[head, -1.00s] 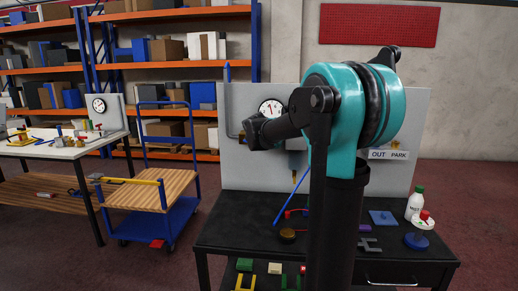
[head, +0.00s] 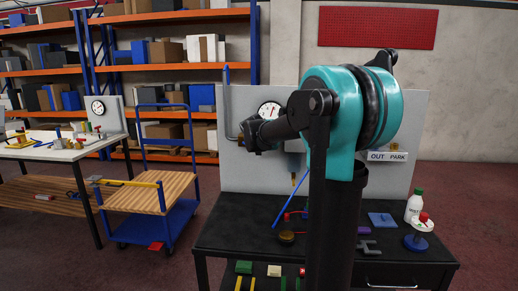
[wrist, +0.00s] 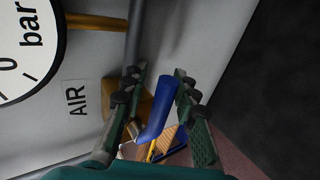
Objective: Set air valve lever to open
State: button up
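In the wrist view, a blue lever (wrist: 160,106) lies between the two dark green fingers of my gripper (wrist: 160,72). The fingers are apart, with gaps seen on both sides of the lever, so my gripper is open around it. A brass-coloured valve body (wrist: 112,97) is partly hidden behind the left finger, beside the AIR label (wrist: 76,97). In the head view my gripper (head: 247,136) is at the left part of the grey panel (head: 240,172), left of the gauge. The fingers and lever are too small or hidden there to tell apart.
A pressure gauge (wrist: 22,45) is close by on the panel, with a grey pipe (wrist: 142,35) beside the lever. The black table (head: 225,236) below carries small parts and a white bottle (head: 414,205). A blue cart (head: 170,228) stands to the left.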

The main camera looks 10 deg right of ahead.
jog(key=v, duration=1.2)
